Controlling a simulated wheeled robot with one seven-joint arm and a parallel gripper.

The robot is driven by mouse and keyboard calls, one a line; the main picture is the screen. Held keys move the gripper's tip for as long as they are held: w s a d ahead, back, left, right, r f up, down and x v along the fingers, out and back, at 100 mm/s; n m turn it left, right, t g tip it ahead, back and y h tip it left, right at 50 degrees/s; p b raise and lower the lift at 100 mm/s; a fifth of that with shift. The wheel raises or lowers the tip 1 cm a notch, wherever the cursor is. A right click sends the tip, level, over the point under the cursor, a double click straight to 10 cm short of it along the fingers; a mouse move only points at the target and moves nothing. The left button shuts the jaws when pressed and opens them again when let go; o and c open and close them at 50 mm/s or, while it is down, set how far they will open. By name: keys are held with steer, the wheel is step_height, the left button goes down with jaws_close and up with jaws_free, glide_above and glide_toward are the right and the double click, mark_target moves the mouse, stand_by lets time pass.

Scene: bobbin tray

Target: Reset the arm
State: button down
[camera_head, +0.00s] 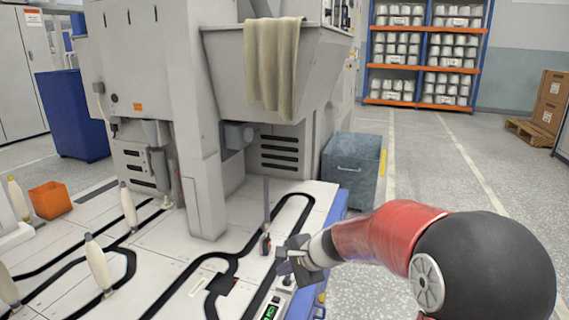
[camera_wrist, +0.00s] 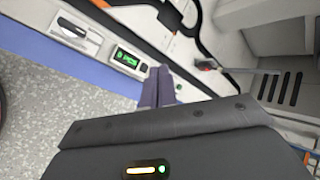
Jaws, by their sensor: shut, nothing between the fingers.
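My gripper (camera_head: 290,256) is at the end of my red and black arm, over the right edge of the white machine deck (camera_head: 170,243). In the wrist view its two dark fingers (camera_wrist: 157,87) are together, with nothing between them. They show in front of the blue side edge of the deck, near a small box with a green display (camera_wrist: 128,58). That display also shows in the head view (camera_head: 270,312).
White bobbins (camera_head: 98,262) stand on the deck at left, near an orange bin (camera_head: 50,200). The grey machine column (camera_head: 200,150) rises behind, with a cloth (camera_head: 272,65) over its trough. A grey bin (camera_head: 351,168) stands beyond.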

steer(key=s+d+r+n+h+p, duration=0.1)
steer(key=s+d+r+n+p, duration=0.2)
steer(key=s+r, duration=0.4)
steer(key=s+d+r+n+h, duration=0.25)
steer(key=s+r+n, duration=0.2)
steer(key=s, duration=0.35)
steer(key=s+d+r+n+h+p, duration=0.2)
steer(key=s+d+r+n+h, duration=0.1)
steer(key=s+d, duration=0.6)
steer(key=s+n, duration=0.1)
steer(key=s, duration=0.3)
steer(key=shift+s+d+n+p, duration=0.25)
steer(key=shift+d+n+p, duration=0.1)
steer(key=shift+d, duration=0.05)
steer(key=shift+r, duration=0.1)
